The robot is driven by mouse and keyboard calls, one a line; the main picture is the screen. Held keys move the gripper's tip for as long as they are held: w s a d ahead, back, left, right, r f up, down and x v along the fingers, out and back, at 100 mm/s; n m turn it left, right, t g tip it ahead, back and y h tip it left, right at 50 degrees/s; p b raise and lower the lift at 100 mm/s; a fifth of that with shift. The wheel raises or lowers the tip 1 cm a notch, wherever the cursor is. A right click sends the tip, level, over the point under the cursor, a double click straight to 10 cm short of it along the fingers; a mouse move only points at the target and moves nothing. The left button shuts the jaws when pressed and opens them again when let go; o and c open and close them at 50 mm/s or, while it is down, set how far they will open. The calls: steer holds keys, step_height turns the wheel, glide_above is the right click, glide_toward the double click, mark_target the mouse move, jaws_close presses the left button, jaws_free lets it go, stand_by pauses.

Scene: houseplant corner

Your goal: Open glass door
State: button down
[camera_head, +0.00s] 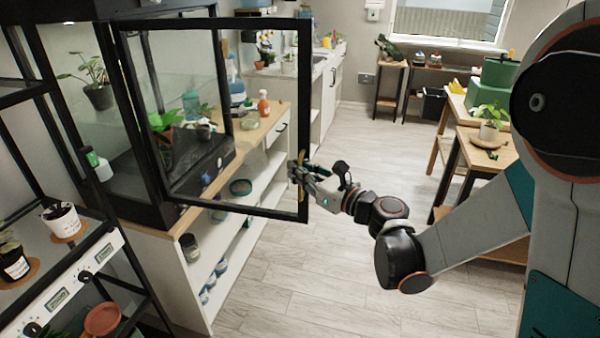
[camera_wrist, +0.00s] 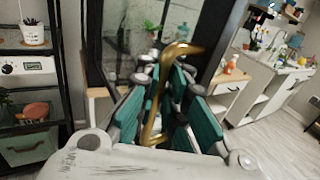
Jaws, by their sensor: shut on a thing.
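The glass door (camera_head: 308,120) has a black frame and stands swung out from the black glass cabinet (camera_head: 120,212), its free edge toward my arm. My gripper (camera_head: 299,170) is at that free edge and is shut on the door's handle. In the wrist view the brass handle (camera_wrist: 157,110) runs between the teal fingers of my gripper (camera_wrist: 168,92). Plants inside the cabinet show through the glass.
The cabinet stands on a white shelf unit with a wooden top (camera_head: 262,130), which holds bottles and jars. A black rack with pots (camera_head: 62,222) is at the left. A wooden table with a potted plant (camera_head: 491,122) is at the right. The pale floor (camera_head: 300,285) between is clear.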

steer(key=shift+s, duration=0.45)
steer(key=c, duration=1.7)
jaws_free()
steer(key=shift+d, duration=0.25)
steer(key=shift+a, duration=0.15)
steer(key=v, duration=1.2)
